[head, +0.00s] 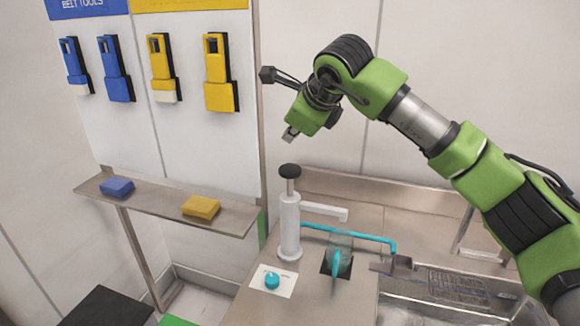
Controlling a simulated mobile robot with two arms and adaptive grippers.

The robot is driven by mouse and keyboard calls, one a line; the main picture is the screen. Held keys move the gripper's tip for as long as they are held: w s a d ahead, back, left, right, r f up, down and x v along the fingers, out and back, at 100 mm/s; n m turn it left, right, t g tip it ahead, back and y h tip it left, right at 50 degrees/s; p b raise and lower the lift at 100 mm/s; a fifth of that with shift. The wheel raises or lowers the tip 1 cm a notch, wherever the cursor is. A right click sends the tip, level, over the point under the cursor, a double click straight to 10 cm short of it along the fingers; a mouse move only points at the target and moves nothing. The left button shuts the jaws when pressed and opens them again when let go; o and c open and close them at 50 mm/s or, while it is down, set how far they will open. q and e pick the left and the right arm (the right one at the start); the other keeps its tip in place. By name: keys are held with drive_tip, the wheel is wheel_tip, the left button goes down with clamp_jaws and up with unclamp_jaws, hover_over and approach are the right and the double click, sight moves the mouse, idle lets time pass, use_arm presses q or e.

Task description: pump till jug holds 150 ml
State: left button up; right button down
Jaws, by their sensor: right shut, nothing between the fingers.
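The white pump (289,225) stands upright on the steel counter, its black knob (289,171) raised on a short grey rod. Its white spout (324,211) points right, above a clear jug (340,246) with a teal handle. The jug stands on a black square pad (328,269); I cannot read its liquid level. My right gripper (288,135) is shut and empty, above the pump knob and apart from it. My left gripper is not in view.
A teal dial (271,280) on a white plate sits in front of the pump. A teal pipe (360,236) runs behind the jug towards the sink (440,310). A shelf (150,206) holds blue (117,187) and yellow (201,207) blocks beside a tool board (190,135).

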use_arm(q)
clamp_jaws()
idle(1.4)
